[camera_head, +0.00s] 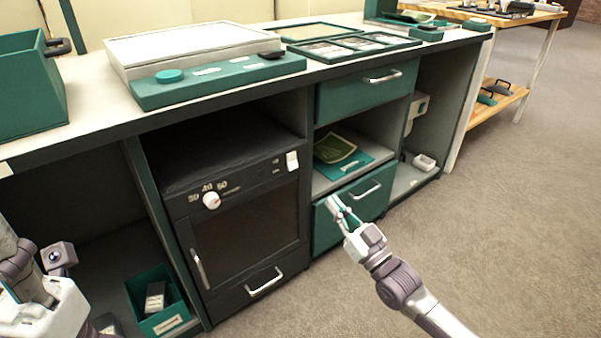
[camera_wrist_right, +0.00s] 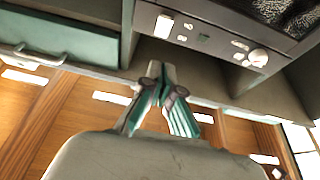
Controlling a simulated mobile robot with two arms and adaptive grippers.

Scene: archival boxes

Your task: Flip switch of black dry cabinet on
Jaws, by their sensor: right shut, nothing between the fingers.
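The black dry cabinet (camera_head: 245,225) stands in the bay under the counter, with its glass door shut. Its white switch (camera_head: 292,161) is at the right end of the front panel, with a white dial knob (camera_head: 211,200) to the left. My right gripper (camera_head: 331,203) is shut and empty, in front of the green lower drawer, right of and below the switch. In the right wrist view the fingertips (camera_wrist_right: 160,75) meet below the switch (camera_wrist_right: 163,26), apart from it; the knob (camera_wrist_right: 258,57) shows at right. My left arm shows at lower left; its fingers are not visible.
Green drawers (camera_head: 366,92) and an open shelf with a green booklet (camera_head: 335,148) are right of the cabinet. A green bin (camera_head: 158,303) stands at its left. The counter (camera_head: 95,105) overhangs the cabinet. The carpet (camera_head: 480,220) at right is clear.

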